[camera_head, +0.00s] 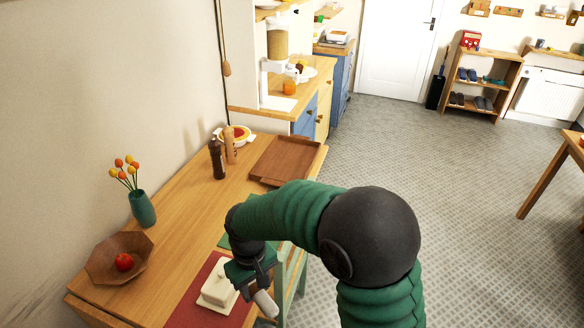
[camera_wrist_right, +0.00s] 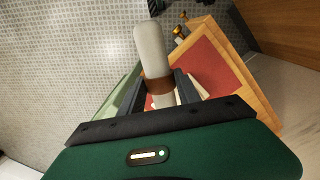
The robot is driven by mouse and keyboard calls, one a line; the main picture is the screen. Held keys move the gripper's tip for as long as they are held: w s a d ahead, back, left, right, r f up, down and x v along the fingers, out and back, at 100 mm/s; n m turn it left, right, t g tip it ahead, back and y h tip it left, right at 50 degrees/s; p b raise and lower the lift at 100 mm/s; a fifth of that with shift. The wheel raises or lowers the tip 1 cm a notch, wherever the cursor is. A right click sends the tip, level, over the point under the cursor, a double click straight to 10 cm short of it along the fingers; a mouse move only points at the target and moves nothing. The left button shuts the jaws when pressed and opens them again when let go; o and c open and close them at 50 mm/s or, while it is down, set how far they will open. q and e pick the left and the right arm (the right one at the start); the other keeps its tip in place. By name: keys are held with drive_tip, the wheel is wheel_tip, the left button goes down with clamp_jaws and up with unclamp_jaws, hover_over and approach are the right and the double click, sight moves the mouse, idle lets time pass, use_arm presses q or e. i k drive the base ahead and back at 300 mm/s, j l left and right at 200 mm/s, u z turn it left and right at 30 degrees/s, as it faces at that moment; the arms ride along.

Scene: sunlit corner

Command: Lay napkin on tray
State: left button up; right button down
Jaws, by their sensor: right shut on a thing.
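The napkin (camera_head: 266,304) is a white roll with a brown ring around it. My right gripper (camera_head: 254,284) is shut on it, at the table's front edge beside the butter dish. In the right wrist view the napkin (camera_wrist_right: 151,48) sticks out beyond the fingers of the gripper (camera_wrist_right: 160,88), with the brown band between them. The tray (camera_head: 286,158) is brown wood and lies empty at the far end of the table, away from the gripper. My left gripper is not in view.
A white butter dish (camera_head: 218,290) stands on a red placemat (camera_head: 196,304). A bowl with a red fruit (camera_head: 122,258), a flower vase (camera_head: 142,208), dark and light mills (camera_head: 217,160) and a pie (camera_head: 238,133) stand on the table. A green chair (camera_head: 293,270) is by its edge.

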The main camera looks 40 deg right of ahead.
sight(292, 155)
drive_tip(key=l+u, duration=0.1)
drive_tip(key=l, duration=0.35)
drive_tip(key=k+l+u, duration=0.1)
drive_tip(key=l, duration=0.4)
drive_tip(key=k+l, duration=0.1)
drive_tip(key=l, duration=0.35)
drive_tip(key=k+l+u, duration=0.15)
drive_tip(key=l, duration=0.3)
drive_tip(key=l+u, duration=0.1)
drive_tip(key=l, duration=0.35)
drive_tip(key=i+l+u, duration=0.1)
drive_tip(key=l, duration=0.2)
drive_tip(key=i+l, duration=0.25)
drive_tip(key=i+l+u, duration=0.15)
drive_tip(key=l, duration=0.2)
drive_tip(key=i+l, duration=0.15)
drive_tip(key=l, duration=0.2)
drive_tip(key=i+l+u, duration=0.15)
drive_tip(key=l, duration=0.15)
drive_tip(key=i+l+u, duration=0.1)
drive_tip(key=l, duration=0.25)
drive_tip(key=i+l, duration=0.2)
